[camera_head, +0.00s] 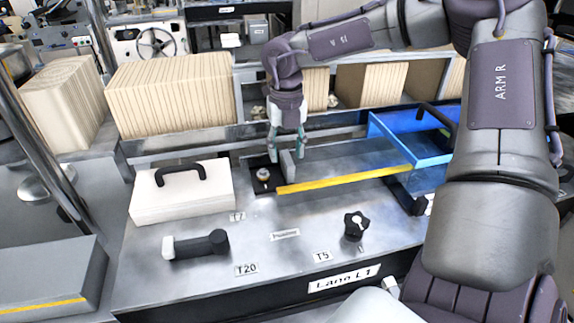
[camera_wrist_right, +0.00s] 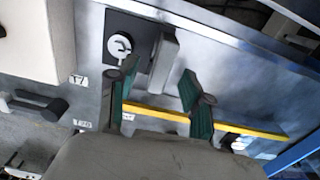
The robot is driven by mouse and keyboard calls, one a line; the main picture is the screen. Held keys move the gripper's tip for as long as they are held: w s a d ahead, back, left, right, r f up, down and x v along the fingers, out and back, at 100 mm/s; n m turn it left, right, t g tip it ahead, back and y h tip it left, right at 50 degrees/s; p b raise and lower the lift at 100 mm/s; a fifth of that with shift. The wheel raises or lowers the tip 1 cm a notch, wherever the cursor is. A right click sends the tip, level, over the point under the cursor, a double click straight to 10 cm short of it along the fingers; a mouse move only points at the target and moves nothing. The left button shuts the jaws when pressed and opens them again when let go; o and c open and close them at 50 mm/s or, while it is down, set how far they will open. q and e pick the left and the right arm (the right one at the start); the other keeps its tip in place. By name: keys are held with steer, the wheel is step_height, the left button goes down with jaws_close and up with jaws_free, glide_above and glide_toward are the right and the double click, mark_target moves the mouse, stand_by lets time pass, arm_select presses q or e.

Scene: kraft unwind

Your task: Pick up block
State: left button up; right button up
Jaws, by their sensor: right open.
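A small grey upright block (camera_head: 287,163) stands on the metal bench top, beside a dark square plate with a round metal knob (camera_head: 263,175). My right gripper (camera_head: 290,156) points down over the block, its two green-padded fingers apart. In the right wrist view the block (camera_wrist_right: 164,62) shows beyond and between the open fingertips (camera_wrist_right: 158,72). I cannot tell whether a finger touches it. My left gripper is not in view.
A yellow strip (camera_head: 345,179) runs along the bench right of the block. A blue clear-walled box (camera_head: 425,150) stands further right. A white case with a black handle (camera_head: 180,204) is at left. A black star knob (camera_head: 355,225) is in front.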

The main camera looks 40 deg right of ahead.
step_height(320, 180, down, 2)
steer(key=shift+s+d+f, duration=0.1)
steer(key=shift+d, duration=0.05)
steer(key=shift+f, duration=0.35)
steer(key=shift+r, duration=0.1)
jaws_close()
steer(key=shift+r, duration=0.1)
